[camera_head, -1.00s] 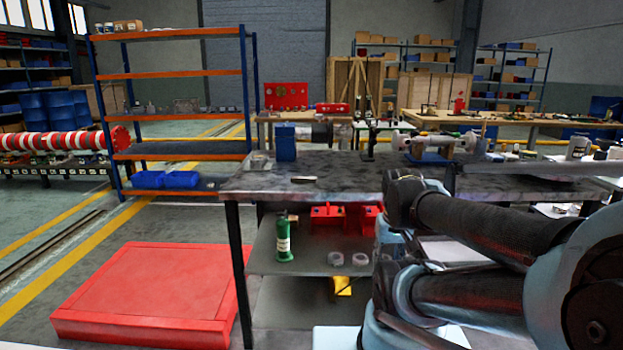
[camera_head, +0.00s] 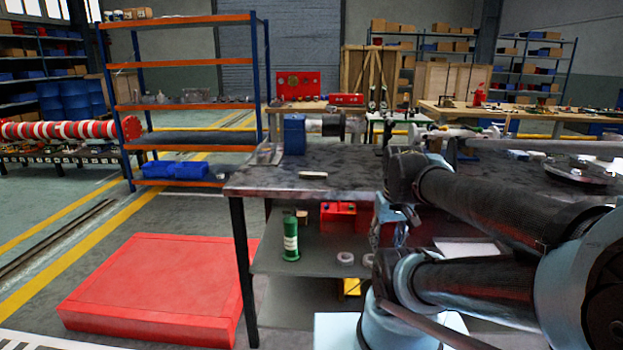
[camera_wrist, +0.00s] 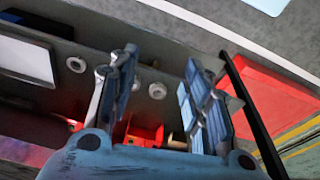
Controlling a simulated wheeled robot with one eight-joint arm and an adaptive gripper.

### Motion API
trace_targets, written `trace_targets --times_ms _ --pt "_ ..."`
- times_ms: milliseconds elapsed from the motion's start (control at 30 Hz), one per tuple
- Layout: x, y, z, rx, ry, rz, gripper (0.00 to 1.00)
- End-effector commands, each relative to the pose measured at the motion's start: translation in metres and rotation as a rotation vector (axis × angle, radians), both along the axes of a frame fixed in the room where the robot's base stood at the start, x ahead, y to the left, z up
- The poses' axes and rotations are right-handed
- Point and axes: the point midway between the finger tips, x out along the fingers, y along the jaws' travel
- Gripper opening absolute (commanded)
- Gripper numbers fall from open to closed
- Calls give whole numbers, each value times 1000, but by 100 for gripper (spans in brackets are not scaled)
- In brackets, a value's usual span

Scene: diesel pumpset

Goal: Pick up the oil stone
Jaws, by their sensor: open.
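A small pale flat bar (camera_head: 313,174), which looks like the oil stone, lies on the dark workbench top (camera_head: 345,185) near its front left edge. I cannot make out the bar in the wrist view. My gripper (camera_wrist: 160,75) shows in the wrist view with its two fingers spread apart and nothing between them. Beyond the fingers is the bench's lower shelf. In the head view my arm covers part of the bench's front and middle, and I cannot make out the fingers clearly there.
A blue-ended machine part (camera_head: 295,134) stands behind the bar. The lower shelf holds a green bottle (camera_head: 290,238), red blocks (camera_head: 338,215) and pale rings (camera_wrist: 157,90). A low red platform (camera_head: 160,285) lies on the floor left of the bench. A black bench leg (camera_head: 243,270) stands beside it.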

Motion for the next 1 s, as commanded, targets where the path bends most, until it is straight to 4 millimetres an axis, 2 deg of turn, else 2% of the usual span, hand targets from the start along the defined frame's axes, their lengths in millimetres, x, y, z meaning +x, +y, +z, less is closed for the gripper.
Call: trace_targets --times_ms 267,500,800,1000 --pt "64 20 84 -35 36 279 44" --pt "126 53 147 -66 69 547 44" --pt "205 111 209 -97 107 879 44" --pt "254 158 239 -114 130 1098 44"
